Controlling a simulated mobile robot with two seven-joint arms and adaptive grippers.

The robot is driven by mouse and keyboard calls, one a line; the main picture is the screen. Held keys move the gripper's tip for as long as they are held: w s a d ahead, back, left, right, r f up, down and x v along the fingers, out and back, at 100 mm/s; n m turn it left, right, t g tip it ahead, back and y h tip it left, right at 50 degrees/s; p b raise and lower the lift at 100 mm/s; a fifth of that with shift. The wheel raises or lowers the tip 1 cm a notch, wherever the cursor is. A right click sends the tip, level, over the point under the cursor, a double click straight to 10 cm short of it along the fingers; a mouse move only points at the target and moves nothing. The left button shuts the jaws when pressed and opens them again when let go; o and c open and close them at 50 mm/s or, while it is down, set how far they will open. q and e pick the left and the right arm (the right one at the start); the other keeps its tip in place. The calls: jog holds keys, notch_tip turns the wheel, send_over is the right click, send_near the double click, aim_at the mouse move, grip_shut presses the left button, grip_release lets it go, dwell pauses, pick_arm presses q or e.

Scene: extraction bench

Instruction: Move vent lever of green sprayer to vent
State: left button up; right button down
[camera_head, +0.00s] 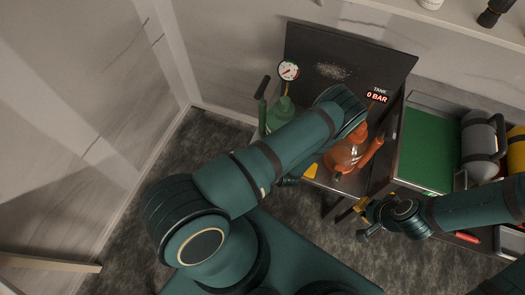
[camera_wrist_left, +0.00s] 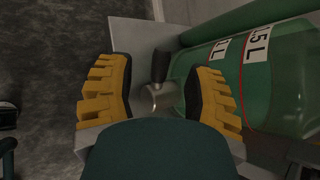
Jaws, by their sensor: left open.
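The green sprayer (camera_head: 277,114) stands at the left end of the bench in the head view, partly behind my left arm. In the left wrist view its green body (camera_wrist_left: 222,78) fills the right side, with white volume labels. A small black lever (camera_wrist_left: 161,64) on a metal fitting sticks out from its side; I take it for the vent lever. My left gripper (camera_wrist_left: 159,92) is open, with the lever and fitting between its yellow-padded fingers; contact is not visible. In the head view the arm mostly hides this gripper. My right gripper (camera_head: 372,214) is low at the bench's front; its opening is unclear.
A pressure gauge (camera_head: 288,70) tops the green sprayer. An orange sprayer (camera_head: 344,155) stands to its right, close to my left forearm. A dark back panel (camera_head: 345,60) rises behind. Further right are a green mat (camera_head: 425,150) and a grey tank (camera_head: 478,135).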

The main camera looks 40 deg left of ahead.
pick_arm(q)
jog(key=v, duration=0.8)
jog(key=shift+d+r, duration=0.15)
jog(key=shift+r, duration=0.05)
jog(key=shift+s, duration=0.15)
